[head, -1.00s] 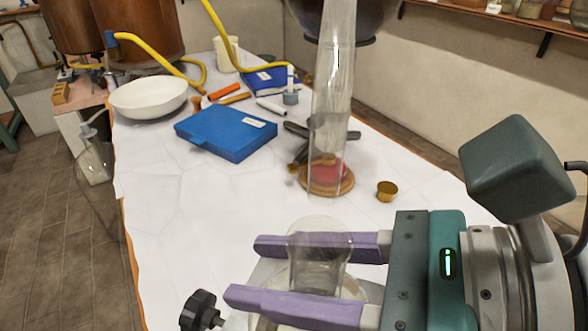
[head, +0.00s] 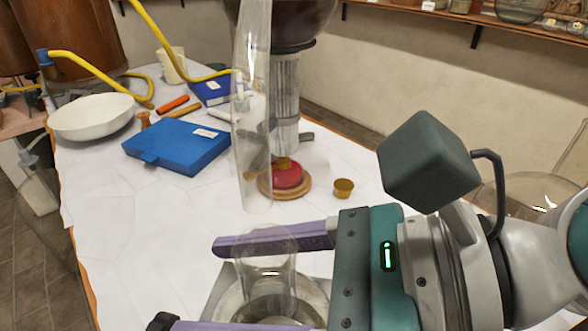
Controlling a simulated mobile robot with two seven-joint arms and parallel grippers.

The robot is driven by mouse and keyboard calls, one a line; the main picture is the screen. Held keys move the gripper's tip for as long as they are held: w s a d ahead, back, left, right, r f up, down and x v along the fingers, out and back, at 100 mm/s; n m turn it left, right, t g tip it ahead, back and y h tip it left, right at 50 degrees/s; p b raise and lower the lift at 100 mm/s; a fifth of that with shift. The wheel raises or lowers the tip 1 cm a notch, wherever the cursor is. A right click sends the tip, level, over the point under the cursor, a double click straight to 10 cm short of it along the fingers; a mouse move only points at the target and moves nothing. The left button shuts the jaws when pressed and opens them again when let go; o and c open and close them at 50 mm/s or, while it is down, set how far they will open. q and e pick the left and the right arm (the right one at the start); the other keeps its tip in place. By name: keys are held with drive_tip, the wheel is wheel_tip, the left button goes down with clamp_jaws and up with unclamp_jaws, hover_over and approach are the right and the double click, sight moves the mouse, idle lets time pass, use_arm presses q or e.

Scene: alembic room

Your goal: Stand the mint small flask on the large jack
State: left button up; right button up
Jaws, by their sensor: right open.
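A clear glass flask (head: 268,262), its tint too faint to name, has its flared mouth and neck between the purple fingers of my right gripper (head: 194,287). The gripper is open, with one finger on the far side of the neck and one on the near side, partly cut by the frame. The flask's wide round lower part shows below the fingers. It appears to stand on the grey plate of a jack (head: 218,289), whose black knob (head: 163,321) shows at the bottom edge. Contact under the flask is hidden. My left gripper is not in view.
A tall clear glass tube (head: 251,110) rises beyond the gripper, near a red piece (head: 288,176) on a wooden disc. A small brass cup (head: 344,188), blue case (head: 176,147) and white bowl (head: 92,117) stand on the white table. The table's left middle is clear.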

drive_tip(key=v, duration=1.2)
drive_tip(key=s+d+f+n+h, duration=0.2)
drive_tip(key=s+f+n+h, duration=0.3)
drive_tip(key=f+n, duration=0.65)
drive_tip(key=s+d+n+h, duration=0.2)
drive_tip(key=d+n+h, duration=0.5)
drive_tip(key=n, duration=0.4)
drive_tip(key=shift+d+r+n+h, duration=0.2)
drive_tip(key=shift+d+n+h, duration=0.15)
drive_tip(key=shift+d, duration=0.35)
